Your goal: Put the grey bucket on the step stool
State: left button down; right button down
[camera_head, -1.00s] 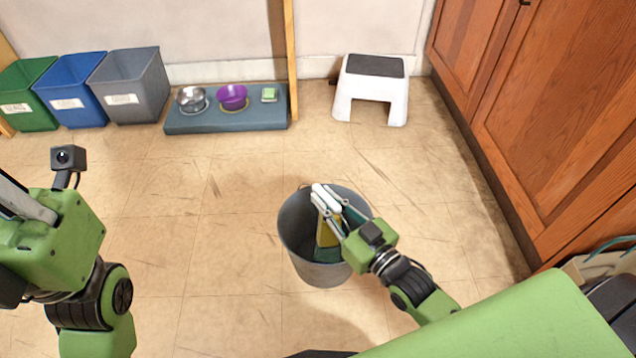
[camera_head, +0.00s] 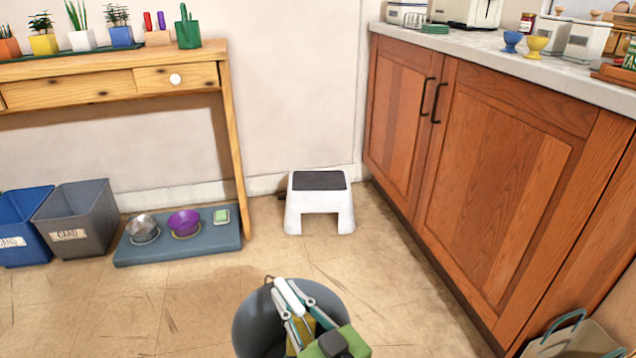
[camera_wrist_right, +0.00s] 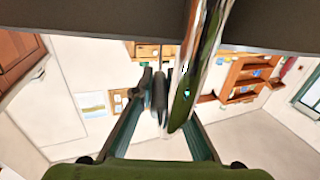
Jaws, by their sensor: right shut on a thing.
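The grey bucket (camera_head: 252,325) is at the bottom middle of the head view, its lower part cut off by the picture's edge. My right gripper (camera_head: 290,297) is over the bucket's opening, shut on its handle; a pale bar shows at the fingertips. Something yellow shows inside the bucket, partly hidden by the gripper. In the right wrist view, a shiny metal bar (camera_wrist_right: 200,70) passes by the fingers. The step stool (camera_head: 293,212), white with a dark top, stands on the floor by the back wall, beyond the bucket and apart from it. My left gripper is not in view.
The stool's top is bare. A wooden cabinet (camera_head: 500,180) runs along the right. A wooden table (camera_head: 110,75) with potted plants stands left. Below it are a blue-grey mat (camera_head: 190,249) with bowls, and bins (camera_head: 80,225). A bag (camera_head: 575,340) is at bottom right. Floor between bucket and stool is clear.

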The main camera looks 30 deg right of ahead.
aim_at(319, 180)
jog(key=i+l, duration=0.3)
jog(key=i, duration=0.15)
jog(key=i+l, duration=0.3)
jog(key=i, duration=0.15)
jog(key=i+l, duration=0.25)
jog(key=i, duration=0.15)
jog(key=i+l, duration=0.3)
jog(key=i, duration=0.15)
jog(key=i+l+z, duration=0.1)
jog(key=i+l, duration=0.2)
jog(key=i, duration=0.15)
